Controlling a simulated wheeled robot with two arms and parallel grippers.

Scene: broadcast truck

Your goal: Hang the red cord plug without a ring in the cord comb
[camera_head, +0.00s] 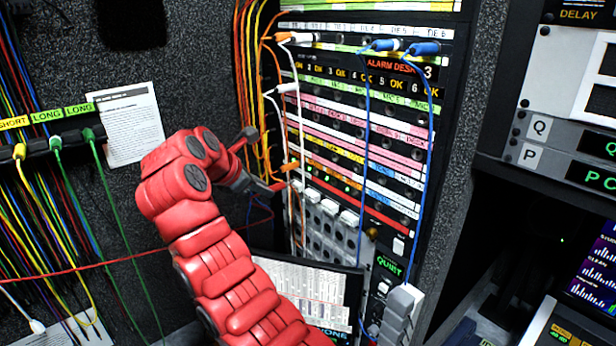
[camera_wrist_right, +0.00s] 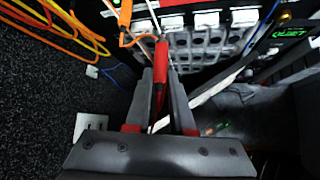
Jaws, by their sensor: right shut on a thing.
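My right gripper (camera_head: 262,184) is in front of the lower part of the patch panel. It is shut on a red plug (camera_wrist_right: 161,62), which points away from the wrist between the two fingers (camera_wrist_right: 163,85). I see no ring on the plug, but the fingers hide part of it. A thin red cord (camera_head: 85,267) runs from the left edge toward the right arm and passes behind it. The cord comb (camera_head: 38,147) is on the left wall, under SHORT and LONG labels, with yellow and green plugs hanging in it. My left gripper is not in view.
The patch panel (camera_head: 350,135) holds white, orange and blue plugs with hanging cords. Orange and yellow cords (camera_head: 250,80) bundle along its left side. A paper sheet (camera_head: 128,122) is beside the comb. A screen (camera_head: 310,290) stands below the panel. Consoles (camera_head: 560,150) fill the right.

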